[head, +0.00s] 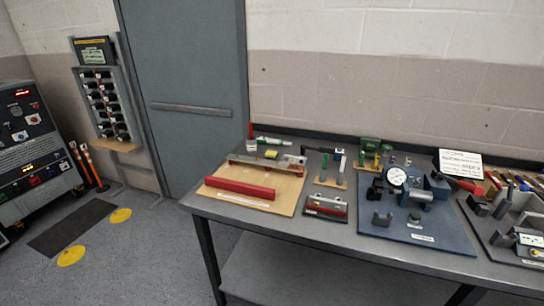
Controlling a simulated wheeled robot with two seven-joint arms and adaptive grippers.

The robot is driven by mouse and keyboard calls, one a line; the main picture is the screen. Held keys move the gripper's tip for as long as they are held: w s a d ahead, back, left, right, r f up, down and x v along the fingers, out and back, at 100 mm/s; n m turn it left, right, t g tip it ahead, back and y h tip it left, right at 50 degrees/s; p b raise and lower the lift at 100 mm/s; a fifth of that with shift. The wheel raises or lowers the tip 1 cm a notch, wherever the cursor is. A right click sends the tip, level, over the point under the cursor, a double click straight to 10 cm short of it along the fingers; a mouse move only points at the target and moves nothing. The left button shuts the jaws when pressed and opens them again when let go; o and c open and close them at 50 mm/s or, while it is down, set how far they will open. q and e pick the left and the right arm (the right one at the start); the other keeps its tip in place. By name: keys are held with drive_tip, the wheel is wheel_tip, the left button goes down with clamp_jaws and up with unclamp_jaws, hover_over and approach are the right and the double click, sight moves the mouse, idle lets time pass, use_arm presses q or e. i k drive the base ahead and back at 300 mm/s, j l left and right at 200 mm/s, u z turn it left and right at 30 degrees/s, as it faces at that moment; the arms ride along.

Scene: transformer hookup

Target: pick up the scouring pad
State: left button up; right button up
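I cannot pick out the scouring pad for certain, as the items on the workbench (330,236) are small in the head view. A dark green block-like item (369,144) stands at the back of the bench, behind a small yellowish stand. A small yellow item (271,154) lies at the back left, near a white bottle with a red top (251,143). Neither of my grippers shows in the head view.
A wooden board (290,193) with a red bar (240,189) lies at the bench's left end. A blue plate (394,231) with a dial gauge (397,177) lies to its right. A control cabinet (33,146) stands at far left.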

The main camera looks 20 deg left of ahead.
sight(270, 155)
drive_tip(key=i+j+u, duration=0.1)
drive_tip(key=j, duration=0.15)
drive_tip(key=i+j+u, duration=0.1)
drive_tip(key=j, duration=0.15)
drive_tip(key=j+u, duration=0.25)
drive_tip(key=u, duration=0.25)
drive_tip(key=i+j+u, duration=0.15)
drive_tip(key=u, duration=0.3)
drive_tip(key=i+j+u, duration=0.15)
drive_tip(key=u, duration=0.35)
drive_tip(key=i+j+u, duration=0.2)
drive_tip(key=u, duration=0.25)
drive_tip(key=i+j+u, duration=0.1)
drive_tip(key=u, duration=0.3)
drive_tip(key=i+u, duration=0.4)
drive_tip(key=k+j, duration=0.05)
drive_tip(key=k, duration=0.05)
